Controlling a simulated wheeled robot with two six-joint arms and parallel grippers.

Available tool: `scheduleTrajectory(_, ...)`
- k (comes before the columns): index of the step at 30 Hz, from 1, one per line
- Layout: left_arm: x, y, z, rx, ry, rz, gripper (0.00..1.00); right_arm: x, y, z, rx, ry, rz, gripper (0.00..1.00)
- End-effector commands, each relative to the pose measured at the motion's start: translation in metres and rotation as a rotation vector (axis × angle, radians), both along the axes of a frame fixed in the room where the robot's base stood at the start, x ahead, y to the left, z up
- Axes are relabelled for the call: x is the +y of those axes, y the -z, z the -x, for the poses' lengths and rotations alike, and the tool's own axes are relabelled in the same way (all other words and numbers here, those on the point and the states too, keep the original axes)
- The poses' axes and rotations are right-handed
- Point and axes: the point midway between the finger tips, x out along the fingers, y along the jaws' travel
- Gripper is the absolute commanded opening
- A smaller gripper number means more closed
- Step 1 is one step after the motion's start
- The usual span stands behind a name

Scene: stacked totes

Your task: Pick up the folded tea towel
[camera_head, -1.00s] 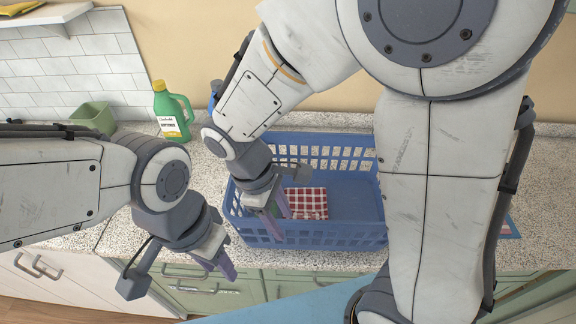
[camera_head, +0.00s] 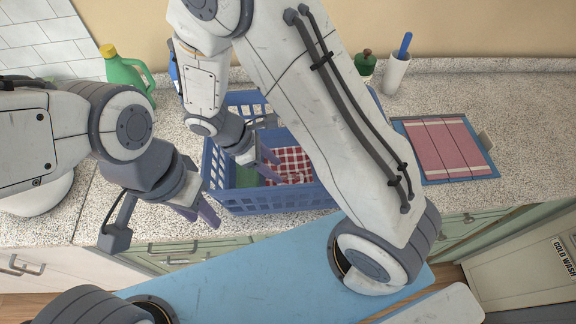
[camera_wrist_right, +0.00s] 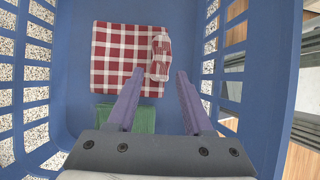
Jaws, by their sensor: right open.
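The red-and-white checked tea towel (camera_head: 293,160) lies on the floor of the blue basket (camera_head: 275,198). In the right wrist view the towel (camera_wrist_right: 112,55) is a flat square with a smaller raised or folded piece at its right side. My right gripper (camera_wrist_right: 160,75) is open and empty, pointing down into the basket over the towel's right part, with the raised piece between its fingertips in the picture. It also shows in the head view (camera_head: 266,165). I cannot tell if it touches the towel. My left gripper (camera_head: 196,212) is outside the basket, at the counter's front edge.
A green cloth (camera_wrist_right: 125,117) lies in the basket beside the towel. The basket's slotted walls surround my right gripper. A green bottle (camera_head: 126,72) stands at the back left. A pink striped cloth (camera_head: 440,148) lies on a blue mat to the right, with a white cup (camera_head: 396,73) behind it.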

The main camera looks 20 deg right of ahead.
Motion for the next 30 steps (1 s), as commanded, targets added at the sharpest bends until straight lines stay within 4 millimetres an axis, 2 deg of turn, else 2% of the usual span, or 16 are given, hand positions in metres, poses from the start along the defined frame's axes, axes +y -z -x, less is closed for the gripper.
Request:
scheduleTrajectory(7,0.000,-0.014,0.000,0.000,0.000,0.000,0.39,-0.022,0.021,0.008,0.007,0.003,0.003,0.51)
scheduleTrajectory(12,0.000,-0.014,0.000,0.000,0.000,0.000,0.39,-0.031,0.040,0.010,0.003,0.005,0.001,0.51)
scheduleTrajectory(20,0.000,-0.014,0.000,0.000,0.000,0.000,0.39,-0.032,0.043,0.010,-0.001,0.004,-0.001,0.51)
scheduleTrajectory(23,0.000,-0.014,0.000,0.000,0.000,0.000,0.39,-0.032,0.043,0.010,-0.001,0.004,-0.001,0.17)
scheduleTrajectory(24,0.000,-0.014,0.000,0.000,0.000,0.000,0.39,-0.032,0.043,0.010,-0.001,0.004,-0.001,0.02)
scheduleTrajectory(30,0.000,-0.014,0.000,0.000,0.000,0.000,0.39,-0.032,0.042,0.010,-0.001,0.004,-0.001,0.00)
